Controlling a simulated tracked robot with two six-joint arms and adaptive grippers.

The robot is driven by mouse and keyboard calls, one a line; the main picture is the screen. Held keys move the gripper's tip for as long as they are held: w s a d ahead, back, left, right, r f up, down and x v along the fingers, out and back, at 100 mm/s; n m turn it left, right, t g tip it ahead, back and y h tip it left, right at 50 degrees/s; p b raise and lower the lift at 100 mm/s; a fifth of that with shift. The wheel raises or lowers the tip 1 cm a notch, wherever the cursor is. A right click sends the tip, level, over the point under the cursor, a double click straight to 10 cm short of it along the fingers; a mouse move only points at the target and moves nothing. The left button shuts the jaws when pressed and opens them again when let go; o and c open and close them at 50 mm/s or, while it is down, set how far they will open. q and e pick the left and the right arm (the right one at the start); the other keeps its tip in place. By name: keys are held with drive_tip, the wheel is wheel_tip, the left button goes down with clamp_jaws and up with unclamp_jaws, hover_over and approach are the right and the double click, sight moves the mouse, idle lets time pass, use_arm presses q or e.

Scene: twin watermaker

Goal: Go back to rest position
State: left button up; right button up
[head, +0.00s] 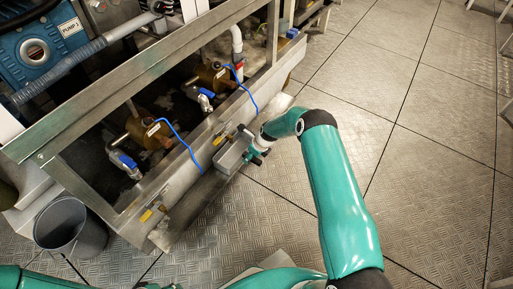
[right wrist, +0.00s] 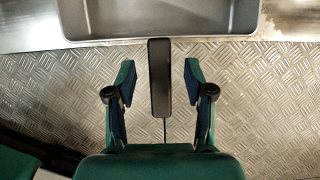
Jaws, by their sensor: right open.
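My right gripper (head: 257,154) is at the end of the teal arm, low beside the front of the metal frame. In the right wrist view my right gripper (right wrist: 159,72) is open, with its two fingers spread. A dark flat bar-like handle (right wrist: 159,85) stands between the fingers, with a visible gap on each side. The handle reaches up to the rim of a grey metal tray (right wrist: 160,38). In the head view this small grey tray (head: 231,157) sticks out from the frame just left of the gripper. My left gripper is out of view; only teal arm parts show along the bottom edge.
A metal skid frame (head: 165,60) holds a blue pump (head: 40,48), brass valves (head: 150,132) with blue handles, and thin blue cables. A grey bucket (head: 70,226) stands at lower left. The tread-plate floor (head: 400,110) is clear on the right.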

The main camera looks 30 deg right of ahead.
drive_tip(key=v, duration=0.9)
drive_tip(key=shift+r, duration=0.45)
